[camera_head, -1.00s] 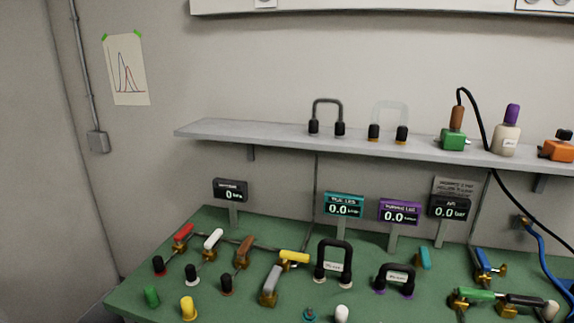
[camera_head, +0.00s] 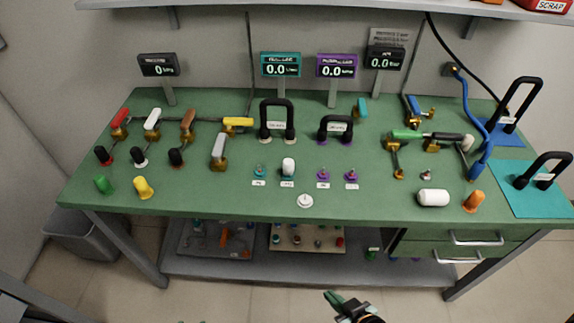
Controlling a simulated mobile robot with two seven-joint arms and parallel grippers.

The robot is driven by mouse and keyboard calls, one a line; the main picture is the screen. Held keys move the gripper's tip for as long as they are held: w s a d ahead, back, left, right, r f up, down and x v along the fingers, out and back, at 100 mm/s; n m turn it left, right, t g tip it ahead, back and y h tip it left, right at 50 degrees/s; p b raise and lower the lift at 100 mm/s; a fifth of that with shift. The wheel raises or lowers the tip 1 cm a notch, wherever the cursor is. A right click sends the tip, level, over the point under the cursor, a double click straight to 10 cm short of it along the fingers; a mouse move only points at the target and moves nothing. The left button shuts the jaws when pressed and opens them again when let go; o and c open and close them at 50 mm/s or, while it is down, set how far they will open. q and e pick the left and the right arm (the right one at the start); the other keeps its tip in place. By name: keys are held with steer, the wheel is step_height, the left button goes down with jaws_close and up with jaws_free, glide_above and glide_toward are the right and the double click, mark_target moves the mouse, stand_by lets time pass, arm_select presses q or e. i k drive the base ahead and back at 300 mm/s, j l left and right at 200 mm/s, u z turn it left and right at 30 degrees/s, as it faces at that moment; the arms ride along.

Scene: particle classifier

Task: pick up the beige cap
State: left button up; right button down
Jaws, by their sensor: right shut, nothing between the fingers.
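A small beige cap (camera_head: 467,143) is at the right of the green bench (camera_head: 330,208), at the right end of a green-and-black-handled valve. My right gripper (camera_head: 334,298) is shut and empty, low in the view in front of the bench, well apart from the cap. Only small green slivers, which look like the tips of my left gripper (camera_head: 192,321), show at the bottom edge; their opening cannot be seen.
A white cylinder (camera_head: 433,197) and an orange plug (camera_head: 473,202) stand near the bench's front right. A blue hose (camera_head: 478,125) runs close to the right of the cap. Several valves and plugs fill the left. The front middle is mostly clear.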

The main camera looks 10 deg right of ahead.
mark_target(468, 140)
steer(key=z, duration=1.65)
steer(key=i+l+u, duration=0.1)
steer(key=u, duration=1.05)
steer(key=l+u, duration=0.35)
steer(key=k+l+u, duration=0.1)
steer(key=l+u, duration=0.25)
steer(key=l, duration=0.2)
steer(key=l+u, duration=0.1)
steer(key=l, duration=0.2)
steer(key=k+l+u, duration=0.1)
steer(key=l, duration=0.2)
steer(key=k+l+u, duration=0.1)
steer(key=l, duration=0.2)
steer(key=k+l, duration=0.15)
steer(key=l, duration=0.25)
steer(key=k+l, duration=0.15)
steer(key=l, duration=0.2)
